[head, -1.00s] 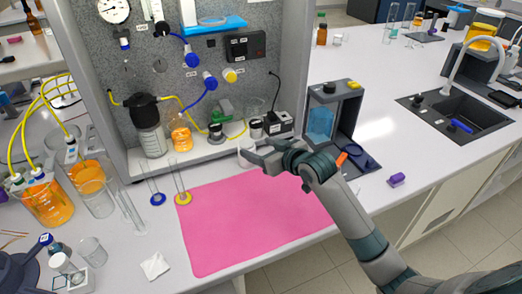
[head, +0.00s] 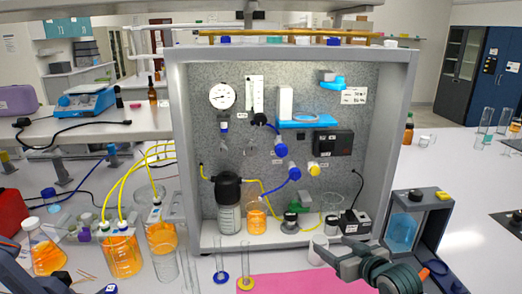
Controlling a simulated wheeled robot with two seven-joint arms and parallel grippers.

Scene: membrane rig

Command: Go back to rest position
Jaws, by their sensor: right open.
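My right gripper (head: 332,256) is at the lower right, in front of the rig's base, its arm running out of the bottom edge. Its jaws are open and point left, with a white cup (head: 318,248) beside the fingertips in the picture. I cannot tell whether they touch. My left gripper is not in view. The membrane rig (head: 183,130) stands upright with a gauge, blue-capped fittings and yellow tubing. A dark-capped bottle (head: 229,205) and an orange-filled bottle (head: 256,216) stand on its base.
A pink mat (head: 290,283) shows at the bottom edge. Two cylinders with blue (head: 220,277) and yellow (head: 246,283) feet stand left of it. Orange-filled beakers (head: 122,257) crowd the left. A grey stand with a blue vessel (head: 402,232) is right of the rig.

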